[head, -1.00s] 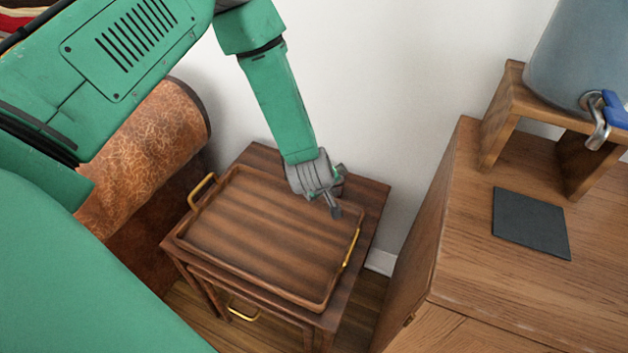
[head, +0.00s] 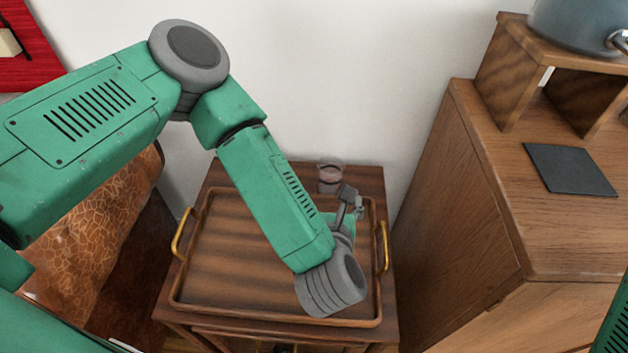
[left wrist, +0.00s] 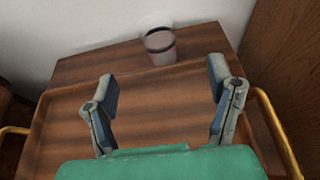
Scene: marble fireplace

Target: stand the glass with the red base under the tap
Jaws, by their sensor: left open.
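A small clear glass (head: 330,176) with a pinkish tint stands upright on the back of the wooden side table, behind the tray. It also shows in the left wrist view (left wrist: 160,46), beyond my fingers; its base colour is not clear. My left gripper (head: 351,200) is over the right back part of the tray, pointing toward the wall. In the left wrist view its fingers (left wrist: 161,78) are spread and empty, with the glass apart from them. The metal tap (head: 619,40) on the blue-grey container is partly cut off at the right edge. My right gripper is out of view.
The wooden tray (head: 225,262) with brass handles lies empty on the side table (head: 374,180). A wooden cabinet (head: 480,185) stands to the right, bearing a wooden stand (head: 507,80) under the container and a dark square mat (head: 570,168). The white wall is close behind the glass.

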